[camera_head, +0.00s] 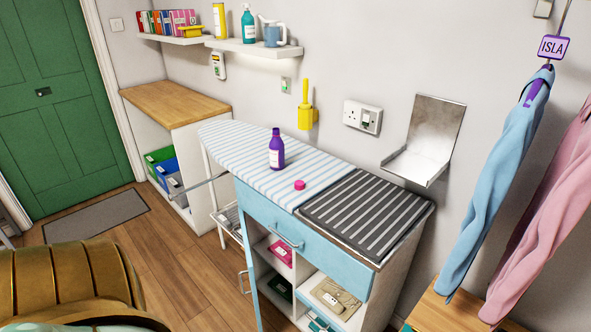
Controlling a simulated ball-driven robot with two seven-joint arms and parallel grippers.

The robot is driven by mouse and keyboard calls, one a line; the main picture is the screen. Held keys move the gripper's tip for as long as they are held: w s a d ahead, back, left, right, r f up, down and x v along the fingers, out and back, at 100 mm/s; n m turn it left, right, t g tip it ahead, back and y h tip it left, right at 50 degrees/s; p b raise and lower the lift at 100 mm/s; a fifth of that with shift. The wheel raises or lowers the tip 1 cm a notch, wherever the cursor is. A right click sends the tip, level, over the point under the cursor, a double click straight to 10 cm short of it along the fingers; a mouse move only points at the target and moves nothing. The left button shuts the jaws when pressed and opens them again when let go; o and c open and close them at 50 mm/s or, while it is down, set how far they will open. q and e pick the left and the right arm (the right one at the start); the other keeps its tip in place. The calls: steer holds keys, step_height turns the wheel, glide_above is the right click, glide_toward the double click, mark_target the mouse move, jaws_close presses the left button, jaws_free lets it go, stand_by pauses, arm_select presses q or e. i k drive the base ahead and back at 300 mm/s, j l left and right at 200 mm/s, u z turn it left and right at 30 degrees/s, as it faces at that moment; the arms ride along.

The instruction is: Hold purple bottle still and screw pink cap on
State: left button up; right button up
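A purple bottle (276,152) with a pale label stands upright on the blue-and-white striped ironing surface (237,153). Its narrow neck points up; whether its top is open is too small to tell. A small pink cap (299,185) lies on the same surface, to the right of the bottle and nearer to me, apart from it. Nothing touches the bottle or the cap. Neither of my grippers shows in the head view.
A dark ribbed mat (367,212) lies right of the cap. A metal holder (428,140) is on the wall behind it. Blue and pink shirts hang at right. A wooden-topped unit (177,104) stands at back left.

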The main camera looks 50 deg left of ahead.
mark_target(276, 145)
steer(key=k+j, duration=0.1)
steer(key=j, duration=0.7)
steer(key=k+j, duration=0.1)
steer(key=j, duration=0.75)
